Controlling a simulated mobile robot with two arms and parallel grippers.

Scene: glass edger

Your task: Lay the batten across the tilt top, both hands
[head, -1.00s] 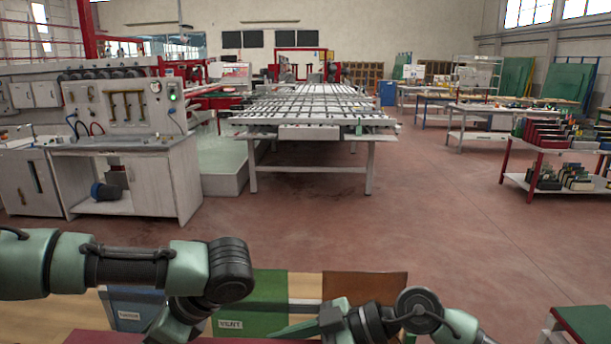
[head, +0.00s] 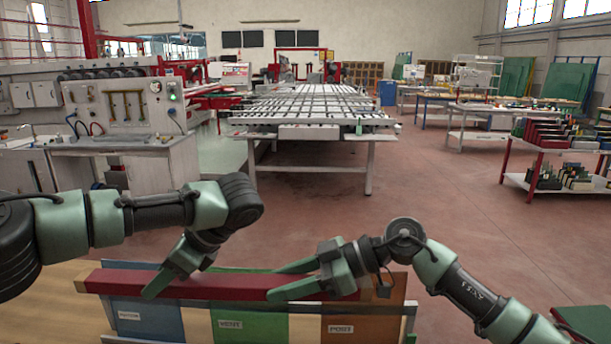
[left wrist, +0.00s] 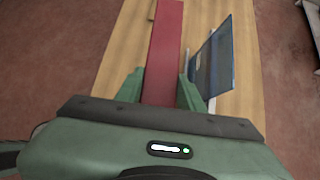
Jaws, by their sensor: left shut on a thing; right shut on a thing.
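The batten is a long dark red bar (head: 235,285), lying left to right near the bottom of the head view. My left gripper (head: 178,275) is shut on it toward its left end. My right gripper (head: 293,279) is shut on it toward its right end. In the left wrist view the batten (left wrist: 166,45) runs away between the left fingers (left wrist: 160,90). The batten looks level, above or in front of coloured panels; contact is unclear. A large slatted table (head: 315,112) stands farther off. I cannot tell for sure which surface is the tilt top.
The blue (head: 145,320), green (head: 250,328) and orange (head: 355,328) labelled panels stand close below the batten. A pale wooden surface (head: 45,305) lies at left. A grey workbench (head: 125,150) stands back left. Red floor (head: 440,220) is open ahead and right.

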